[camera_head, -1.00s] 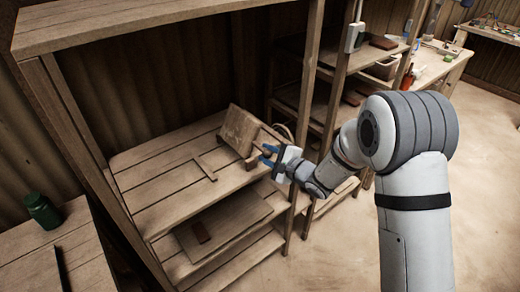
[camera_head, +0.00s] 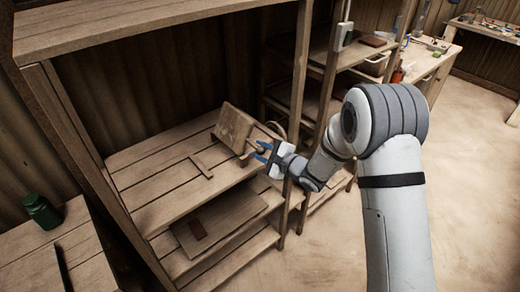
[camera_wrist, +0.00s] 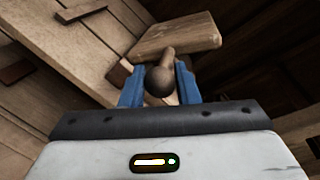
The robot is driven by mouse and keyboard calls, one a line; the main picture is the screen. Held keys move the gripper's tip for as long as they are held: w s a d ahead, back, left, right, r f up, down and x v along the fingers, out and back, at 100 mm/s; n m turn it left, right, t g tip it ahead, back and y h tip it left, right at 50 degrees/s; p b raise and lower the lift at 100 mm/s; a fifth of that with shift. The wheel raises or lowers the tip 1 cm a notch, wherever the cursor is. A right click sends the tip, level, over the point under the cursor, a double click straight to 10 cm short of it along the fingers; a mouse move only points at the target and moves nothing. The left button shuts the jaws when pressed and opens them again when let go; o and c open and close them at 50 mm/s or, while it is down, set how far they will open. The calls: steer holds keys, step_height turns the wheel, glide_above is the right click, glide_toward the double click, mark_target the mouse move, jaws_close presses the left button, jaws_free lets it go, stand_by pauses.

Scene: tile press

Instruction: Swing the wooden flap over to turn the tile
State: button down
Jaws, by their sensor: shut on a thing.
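The wooden flap (camera_head: 234,128) stands tilted up on the slatted shelf, and it also shows in the wrist view (camera_wrist: 178,36). A round-ended wooden handle (camera_wrist: 160,77) sticks out from the flap toward my gripper. My gripper (camera_head: 262,152) is at the right side of the flap. In the wrist view its blue fingers (camera_wrist: 160,88) are on both sides of the handle, shut on it. I cannot make out the tile for certain.
A thin wooden strip (camera_head: 201,166) lies on the slatted shelf (camera_head: 165,180). A green jar (camera_head: 42,211) stands on a bench at left. Shelf posts stand close to my arm.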

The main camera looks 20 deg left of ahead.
steer(key=c, duration=1.5)
jaws_free()
steer(key=shift+w+r, duration=0.25)
steer(key=o, duration=0.3)
steer(key=shift+a+f, duration=0.1)
steer(key=shift+f, duration=0.05)
steer(key=shift+o, duration=0.4)
steer(key=shift+f, duration=0.1)
steer(key=b+v, duration=0.1)
steer(key=v, duration=0.7)
